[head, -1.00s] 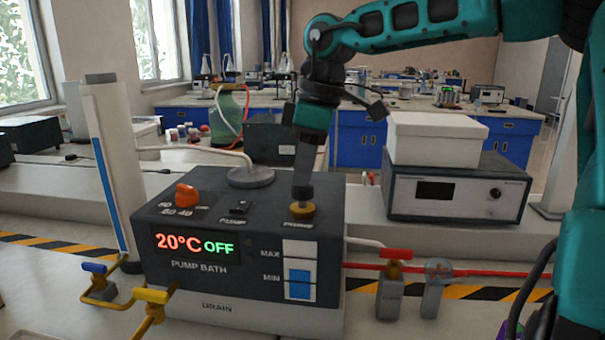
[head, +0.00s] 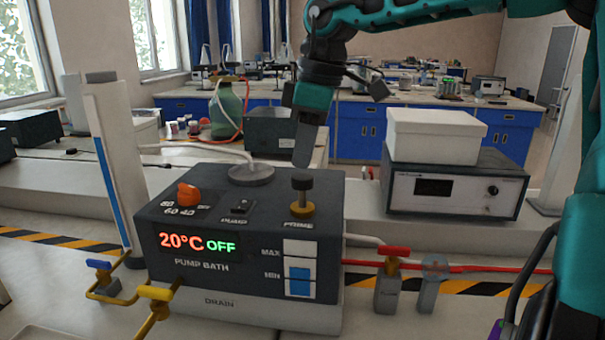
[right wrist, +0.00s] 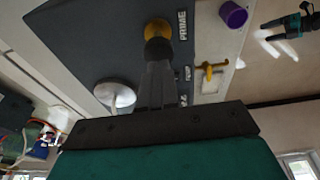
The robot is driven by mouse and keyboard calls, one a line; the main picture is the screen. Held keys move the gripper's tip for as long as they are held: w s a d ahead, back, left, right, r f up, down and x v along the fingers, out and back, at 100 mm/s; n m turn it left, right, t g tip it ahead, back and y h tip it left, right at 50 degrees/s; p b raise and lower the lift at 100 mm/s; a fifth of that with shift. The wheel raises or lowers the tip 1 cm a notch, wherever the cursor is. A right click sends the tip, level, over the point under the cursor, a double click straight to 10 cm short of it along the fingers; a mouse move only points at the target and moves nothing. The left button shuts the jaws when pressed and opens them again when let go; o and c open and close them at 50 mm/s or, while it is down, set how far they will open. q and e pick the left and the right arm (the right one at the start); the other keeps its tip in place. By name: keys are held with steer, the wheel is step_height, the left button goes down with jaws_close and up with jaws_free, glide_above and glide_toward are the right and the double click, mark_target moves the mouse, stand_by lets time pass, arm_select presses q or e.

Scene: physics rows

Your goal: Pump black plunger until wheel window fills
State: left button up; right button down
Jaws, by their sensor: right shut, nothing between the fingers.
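The black plunger (head: 302,183) stands raised out of its yellow collar (head: 302,209), marked PRIME, on top of the dark pump bath box (head: 200,289). My right gripper (head: 301,163) is shut and empty, its tips just above the plunger's black knob. In the right wrist view the shut fingers (right wrist: 158,80) point at the black knob (right wrist: 158,51); I cannot tell there if they touch. The wheel window (head: 436,264) is a small round clear disc on a grey stand, right of the box on the red line; its fill is too small to tell.
The box shows 20°C OFF, an orange knob (head: 188,194), a PUMP switch (head: 239,206) and a MAX/MIN level gauge (head: 300,281). A red-handled valve (head: 391,265) stands beside the wheel. Yellow pipework (head: 155,300) lies front left. A white box (head: 436,136) sits on an instrument behind.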

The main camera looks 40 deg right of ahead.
mark_target(303, 176)
steer(key=shift+f, duration=0.1)
steer(key=shift+s+d+b+x, duration=0.1)
steer(key=shift+s+b+x, duration=0.05)
steer(key=shift+b+x, duration=0.7)
steer(key=shift+s+d+b+x, duration=0.1)
steer(key=shift+d+b+x, duration=0.05)
steer(key=shift+b+x, duration=0.65)
steer(key=shift+w+a+p+v, duration=0.1)
steer(key=shift+w+p+v, duration=0.05)
steer(key=shift+p+v, duration=0.65)
steer(key=shift+w+a+p+v, duration=0.1)
steer(key=shift+a+p+v, duration=0.05)
steer(key=shift+p+v, duration=0.65)
